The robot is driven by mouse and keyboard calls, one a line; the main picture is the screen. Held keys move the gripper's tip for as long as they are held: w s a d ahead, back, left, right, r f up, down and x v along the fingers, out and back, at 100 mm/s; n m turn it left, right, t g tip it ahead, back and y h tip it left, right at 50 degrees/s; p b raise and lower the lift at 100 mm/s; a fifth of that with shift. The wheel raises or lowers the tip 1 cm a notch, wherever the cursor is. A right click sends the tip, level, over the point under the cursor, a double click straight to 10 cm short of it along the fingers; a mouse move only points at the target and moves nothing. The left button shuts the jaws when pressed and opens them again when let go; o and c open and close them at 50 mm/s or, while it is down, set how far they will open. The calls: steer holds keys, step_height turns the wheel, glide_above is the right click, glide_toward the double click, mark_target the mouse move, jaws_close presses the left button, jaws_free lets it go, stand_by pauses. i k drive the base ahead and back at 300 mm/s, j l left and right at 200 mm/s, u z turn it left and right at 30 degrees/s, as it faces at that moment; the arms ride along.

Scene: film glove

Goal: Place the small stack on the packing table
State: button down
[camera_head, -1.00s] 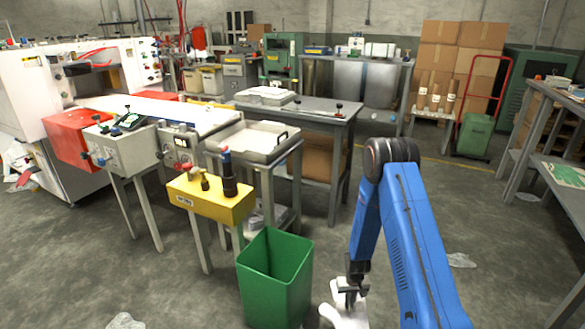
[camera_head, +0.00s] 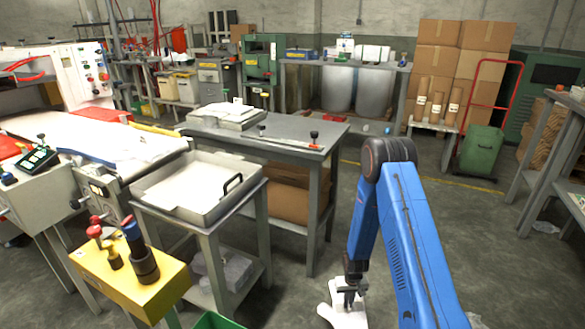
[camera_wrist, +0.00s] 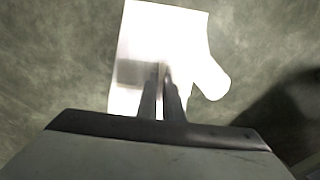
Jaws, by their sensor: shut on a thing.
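My gripper (camera_head: 349,290) hangs low over the floor at the bottom of the head view. It is shut on a small white glove-shaped stack (camera_head: 343,312), which shows flat and bright in the wrist view (camera_wrist: 185,30). My two fingers (camera_wrist: 162,85) cross its lower middle there; I cannot tell how many layers it has. A grey table (camera_head: 290,132) stands ahead, left of my blue arm, and may be the packing table. It bears a white stack in a tray (camera_head: 228,117) and a bar with a black knob (camera_head: 313,138). The stack is well apart from this table.
A metal tray table (camera_head: 205,205) and a yellow box with knobs (camera_head: 130,280) stand at the near left. A green bin (camera_head: 215,321) shows at the bottom edge. Another bench (camera_head: 548,150) stands at right. Floor (camera_head: 315,290) is clear before the grey table.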

mark_target(306, 129)
steer(key=i+l, duration=0.45)
steer(key=i, duration=0.2)
steer(key=i+l, duration=0.4)
steer(key=i, duration=0.25)
steer(key=i+l+u, duration=0.25)
steer(key=i+l, duration=0.3)
steer(key=i+l+u, duration=0.3)
steer(key=i+l, duration=0.25)
steer(key=l, duration=0.15)
